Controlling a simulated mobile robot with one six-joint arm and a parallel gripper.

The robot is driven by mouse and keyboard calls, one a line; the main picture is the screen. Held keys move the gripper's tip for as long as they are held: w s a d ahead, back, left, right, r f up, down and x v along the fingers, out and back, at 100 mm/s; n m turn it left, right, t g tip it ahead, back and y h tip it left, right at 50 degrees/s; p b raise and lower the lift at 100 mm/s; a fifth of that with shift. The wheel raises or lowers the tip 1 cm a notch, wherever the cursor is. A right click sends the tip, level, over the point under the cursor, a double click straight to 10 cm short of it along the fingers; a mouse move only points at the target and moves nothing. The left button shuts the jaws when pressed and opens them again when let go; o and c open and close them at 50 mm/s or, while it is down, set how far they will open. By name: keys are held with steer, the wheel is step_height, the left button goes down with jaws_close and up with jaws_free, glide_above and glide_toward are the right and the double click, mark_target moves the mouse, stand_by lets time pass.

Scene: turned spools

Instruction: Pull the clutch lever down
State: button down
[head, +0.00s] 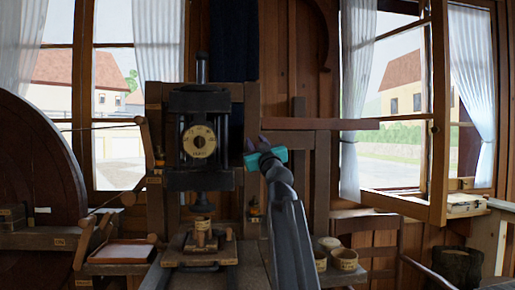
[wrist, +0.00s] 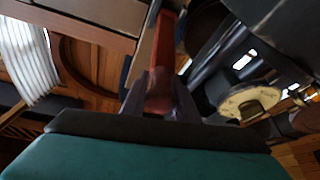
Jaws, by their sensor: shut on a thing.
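In the wrist view a reddish-brown bar, the clutch lever (wrist: 166,42), runs up from between the two dark fingers of my gripper (wrist: 158,88). My gripper is shut on its near end. In the head view my gripper (head: 257,143), with a teal body, is just right of the dark press-like machine (head: 201,181). There, my gripper and arm hide the place where the lever is held. The machine carries a round cream dial (head: 199,141), which also shows in the wrist view (wrist: 245,101).
A dark red-brown horizontal bar (head: 325,124) stretches right, just above my gripper. A large wooden wheel (head: 35,165) stands at the left. Small pots (head: 344,259) stand low at the right. An open window frame (head: 437,110) is at the right.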

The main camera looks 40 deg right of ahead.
steer(key=shift+s+a+f+b, duration=0.15)
steer(key=shift+f+b, duration=0.6)
steer(key=shift+b, duration=0.65)
steer(key=c, duration=1.6)
jaws_free()
steer(key=shift+c, duration=0.2)
steer(key=shift+o, duration=1.3)
steer(key=shift+s+r, duration=0.15)
steer(key=shift+s, duration=0.05)
steer(key=shift+w, duration=0.15)
steer(key=v, duration=1.4)
